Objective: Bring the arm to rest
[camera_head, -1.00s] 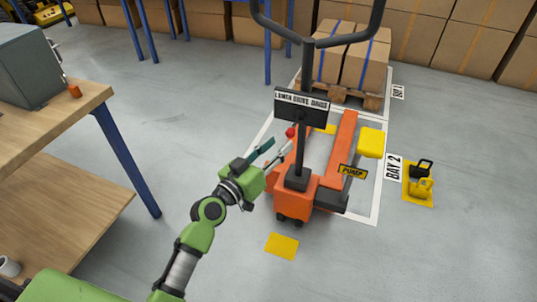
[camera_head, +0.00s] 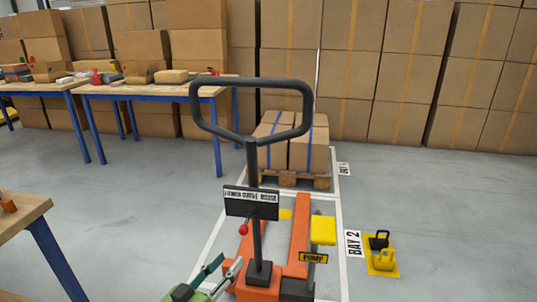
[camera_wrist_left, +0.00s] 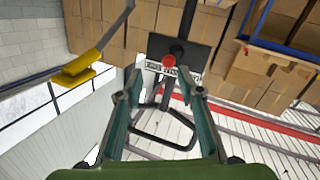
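My left gripper (camera_head: 231,259) is at the bottom of the head view, beside the mast of an orange pallet truck (camera_head: 300,235). In the left wrist view my left gripper (camera_wrist_left: 162,75) shows its two teal fingers apart with nothing between them. A red knob (camera_head: 243,230) sits at the lower edge of the truck's dark sign board (camera_head: 251,208). The knob (camera_wrist_left: 170,62) shows beyond the fingertips in the wrist view, apart from them. Most of my left arm is below the head picture. My right gripper is not in view.
The truck's looped handle (camera_head: 252,82) rises in the middle. Cartons on a pallet (camera_head: 290,179) stand behind it. A yellow plate with padlock-like objects (camera_head: 382,262) lies at right. Workbenches (camera_head: 160,88) stand at the back left, and a table corner (camera_head: 20,213) is at left.

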